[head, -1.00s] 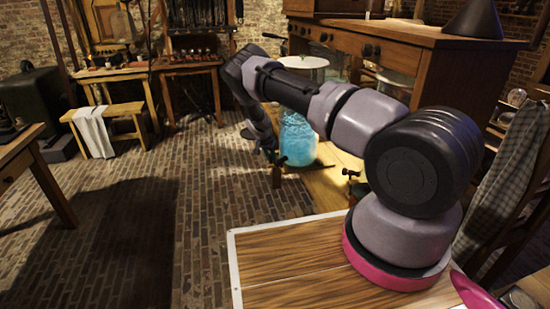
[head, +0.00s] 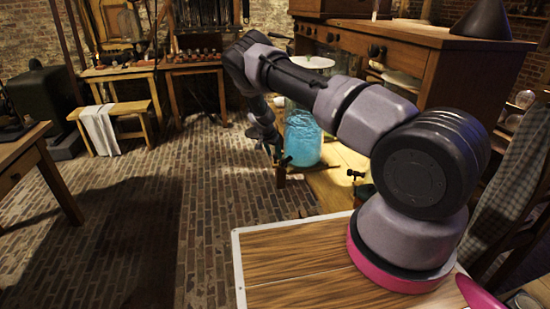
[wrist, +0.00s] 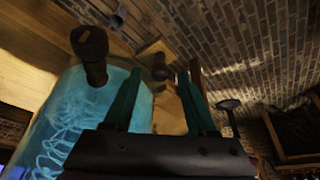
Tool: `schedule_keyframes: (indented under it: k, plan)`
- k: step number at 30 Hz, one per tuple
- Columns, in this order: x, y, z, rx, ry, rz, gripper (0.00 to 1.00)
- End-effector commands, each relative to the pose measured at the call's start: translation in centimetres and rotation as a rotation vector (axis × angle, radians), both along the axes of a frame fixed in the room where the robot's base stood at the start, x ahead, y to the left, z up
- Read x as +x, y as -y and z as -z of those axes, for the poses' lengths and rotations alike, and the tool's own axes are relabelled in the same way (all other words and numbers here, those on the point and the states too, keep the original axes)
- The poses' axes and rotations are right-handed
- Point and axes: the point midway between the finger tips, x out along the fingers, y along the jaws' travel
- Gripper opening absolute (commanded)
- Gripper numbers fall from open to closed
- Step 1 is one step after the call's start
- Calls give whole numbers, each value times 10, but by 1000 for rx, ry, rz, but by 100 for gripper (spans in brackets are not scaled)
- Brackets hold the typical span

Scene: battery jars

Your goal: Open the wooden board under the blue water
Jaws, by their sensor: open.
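A glass jar of bright blue water (head: 303,138) stands on a pale wooden top (head: 338,184) beside my arm. In the wrist view the jar (wrist: 85,122) fills the lower left, with a dark round-headed fitting in front of it. A small brown wooden piece (head: 281,177) sits at the left edge of the top, below the jar. My gripper (wrist: 158,88) is open, its two dark green fingers apart with nothing clearly held between them. A wooden part with a dark knob (wrist: 160,72) shows beyond the fingertips. Whether the fingers touch it I cannot tell.
A wooden cabinet with drawers (head: 385,60) stands behind the jar. The brick floor (head: 225,205) to the left is open. A bench with a white cloth (head: 100,130) stands farther back.

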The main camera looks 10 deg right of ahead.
Motion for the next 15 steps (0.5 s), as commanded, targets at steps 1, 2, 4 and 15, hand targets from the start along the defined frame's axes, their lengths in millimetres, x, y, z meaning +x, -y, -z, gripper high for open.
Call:
schedule_keyframes:
  k: [1,2,4,15]
  plan:
    - [-2,-5,-12,1,3,-1,57]
    - [-4,-7,-18,1,3,-1,57]
    - [-8,-10,-31,2,3,0,57]
    - [-21,-21,-68,1,0,0,57]
